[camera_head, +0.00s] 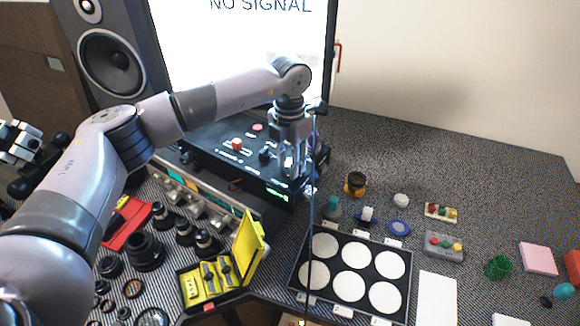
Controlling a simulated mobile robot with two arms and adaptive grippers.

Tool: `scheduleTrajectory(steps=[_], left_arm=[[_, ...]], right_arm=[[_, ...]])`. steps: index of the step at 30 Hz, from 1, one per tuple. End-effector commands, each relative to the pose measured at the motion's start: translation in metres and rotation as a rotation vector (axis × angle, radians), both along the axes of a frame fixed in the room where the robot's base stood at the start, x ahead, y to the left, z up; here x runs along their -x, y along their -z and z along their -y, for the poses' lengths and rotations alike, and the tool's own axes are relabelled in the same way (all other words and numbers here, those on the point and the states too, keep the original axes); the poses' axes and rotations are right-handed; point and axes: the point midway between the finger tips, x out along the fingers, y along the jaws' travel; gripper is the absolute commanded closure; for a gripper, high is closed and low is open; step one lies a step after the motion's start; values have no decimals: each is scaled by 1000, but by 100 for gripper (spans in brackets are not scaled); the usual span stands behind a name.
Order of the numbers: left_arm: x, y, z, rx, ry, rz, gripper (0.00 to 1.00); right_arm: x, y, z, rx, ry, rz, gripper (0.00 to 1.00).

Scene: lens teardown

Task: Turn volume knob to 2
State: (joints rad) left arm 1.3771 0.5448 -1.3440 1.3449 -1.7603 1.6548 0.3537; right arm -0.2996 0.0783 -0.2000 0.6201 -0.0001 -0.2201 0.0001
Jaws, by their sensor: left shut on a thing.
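A black box (205,150) stands below the screen. Its top carries a red button (257,127), a red block-shaped control (237,144) and a small black knob (265,156). A small green display (277,193) glows on its front face. My left gripper (297,172) points down at the right end of the box. It is shut on a knob there, which the fingers hide almost fully. I cannot make out any number or pointer mark for the volume.
A large screen (240,60) reads "NO SIGNAL", with a speaker (110,60) to its left. A thin dark pole (310,240) rises in front. A tray of white discs (300,262), an open yellow case (248,246) and several lens parts lie nearer. Table space at back right is clear.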

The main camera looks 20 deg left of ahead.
Motion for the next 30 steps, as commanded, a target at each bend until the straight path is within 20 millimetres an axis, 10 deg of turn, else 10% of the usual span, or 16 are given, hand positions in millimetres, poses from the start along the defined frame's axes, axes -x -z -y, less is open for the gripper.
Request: scheduleTrajectory(steps=[23,24,30], left_arm=[[-1,-1,-1,0,94,3,97],[-1,-1,-1,0,94,3,66],[-1,-1,-1,1,94,2,53]], right_arm=[[0,9,1,2,-1,-1,49],[0,9,2,2,-1,-1,49],[0,9,2,2,-1,-1,49]])
